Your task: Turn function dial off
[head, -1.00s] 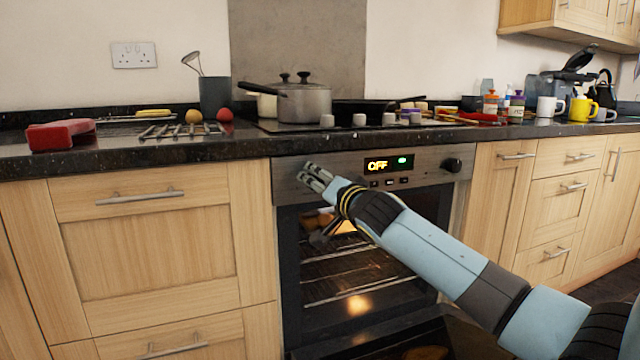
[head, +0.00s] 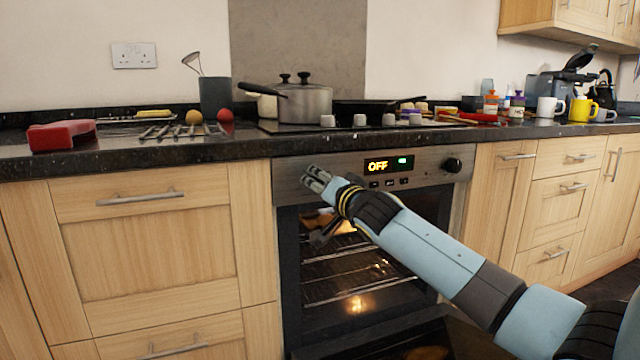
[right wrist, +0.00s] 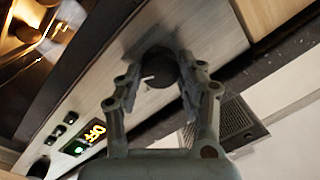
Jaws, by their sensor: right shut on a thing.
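The function dial (right wrist: 160,68) is a dark round knob on the oven's steel control panel (head: 430,165). In the right wrist view it sits between the two fingers of my right gripper (right wrist: 161,80), which is shut on it. In the head view my right gripper (head: 314,180) is at the left end of the panel and hides this dial. The panel's display (head: 389,165) reads OFF in amber, with a green mark beside it. It also shows in the right wrist view (right wrist: 84,139). My left gripper is not in view.
A second dark dial (head: 452,165) is at the panel's right end. The lit oven (head: 350,275) has its door (head: 458,335) lowered in front. The dark worktop (head: 180,152) overhangs above the panel, with a saucepan (head: 305,103) on the hob.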

